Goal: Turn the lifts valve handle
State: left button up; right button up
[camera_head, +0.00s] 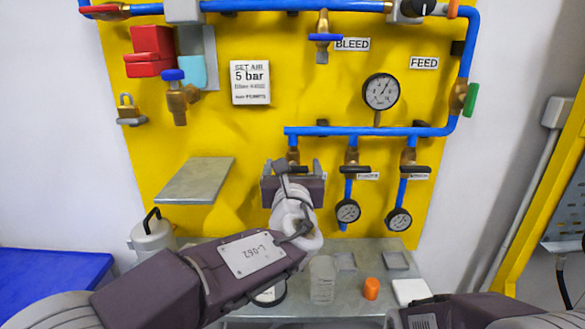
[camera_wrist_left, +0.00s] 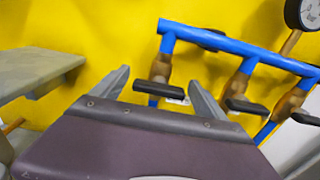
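Three brass valves with black lever handles hang below the lower blue pipe (camera_head: 370,131). Their small labels are too small to read, so I cannot tell by lettering which is lifts. The leftmost black handle (camera_wrist_left: 157,88) lies crosswise ahead of my left gripper (camera_wrist_left: 163,90), between its fingertips in the wrist view. In the head view my left gripper (camera_head: 294,170) is in front of that valve (camera_head: 293,154) and partly hides it. Its fingers are apart, with nothing clamped between them. The middle handle (camera_wrist_left: 246,107) is to the right of the fingers. My right gripper is out of view.
A grey shelf (camera_head: 196,180) juts out left of my left gripper. Pressure gauges (camera_head: 348,211) hang under the other valves. A metal bench (camera_head: 330,292) below carries a clear beaker (camera_head: 322,279) and an orange cap (camera_head: 371,288).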

pick_arm(q)
jog(key=c, duration=1.1)
jog(key=shift+f+n+b, duration=0.2)
jog(key=shift+n+b, duration=0.6)
jog(key=shift+b, duration=0.4)
jog(key=n+b, duration=0.6)
jog(key=shift+a+f, duration=0.1)
jog(key=shift+a, duration=0.05)
jog(key=n+b, duration=0.4)
jog(key=n, duration=0.1)
jog(key=shift+f+n, duration=0.1)
jog(key=shift+n, duration=0.2)
jog(key=shift+a+n+b, duration=0.1)
jog(key=shift+n+b, duration=1.4)
jog(key=shift+n, duration=0.8)
jog(key=o, duration=1.3)
jog(key=shift+o, duration=0.2)
